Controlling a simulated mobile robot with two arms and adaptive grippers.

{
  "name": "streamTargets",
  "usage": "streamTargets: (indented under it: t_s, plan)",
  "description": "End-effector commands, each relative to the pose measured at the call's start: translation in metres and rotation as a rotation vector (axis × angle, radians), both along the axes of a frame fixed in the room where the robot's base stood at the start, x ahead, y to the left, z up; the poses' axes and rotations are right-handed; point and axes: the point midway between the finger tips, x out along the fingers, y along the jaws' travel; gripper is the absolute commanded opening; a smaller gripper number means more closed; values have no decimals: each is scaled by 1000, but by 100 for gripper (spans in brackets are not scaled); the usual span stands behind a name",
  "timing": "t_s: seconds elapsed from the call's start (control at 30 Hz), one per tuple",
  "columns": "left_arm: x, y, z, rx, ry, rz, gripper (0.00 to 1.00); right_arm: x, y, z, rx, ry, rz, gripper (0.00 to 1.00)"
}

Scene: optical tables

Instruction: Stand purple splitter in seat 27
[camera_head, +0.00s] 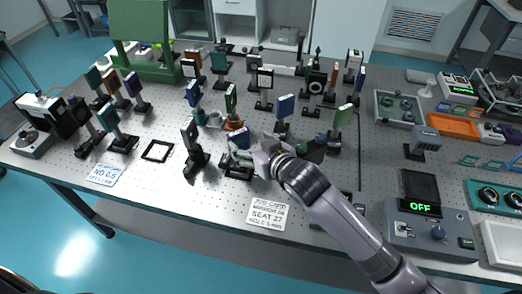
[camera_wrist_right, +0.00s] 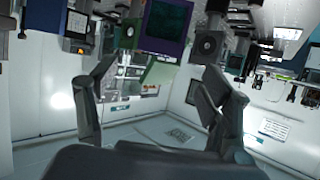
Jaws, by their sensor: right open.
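My right gripper (camera_head: 262,152) reaches in from the lower right, low over the table beside a small tilted plate (camera_head: 239,139) on a dark mount. In the right wrist view its two fingers (camera_wrist_right: 157,78) are spread, with nothing held between them. A purple-edged dark square plate (camera_wrist_right: 167,20) shows beyond the fingertips at the top of that view; I cannot tell which head-view plate it is. The card reading SEAT 27 (camera_head: 268,214) lies at the front edge. My left gripper is out of view.
A black square frame (camera_head: 157,151) lies at left. A control box reading OFF (camera_head: 430,232) stands at front right. The front strip of the table (camera_head: 200,195) is mostly clear.

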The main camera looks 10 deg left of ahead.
Motion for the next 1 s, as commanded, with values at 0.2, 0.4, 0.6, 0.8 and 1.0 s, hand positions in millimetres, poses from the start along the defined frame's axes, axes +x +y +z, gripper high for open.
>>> streamTargets:
  t_s: [0.2,0.4,0.6,0.8,1.0]
  plan:
    - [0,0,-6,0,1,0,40,-23,-21,12,1,0,1,73]
    - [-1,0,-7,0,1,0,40,-33,-30,18,0,0,1,73]
    - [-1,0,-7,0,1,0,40,-34,-31,19,-1,1,0,73]
    - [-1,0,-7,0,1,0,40,-34,-31,19,-1,1,0,73]
    - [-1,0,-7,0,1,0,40,-34,-31,19,-1,1,0,73]
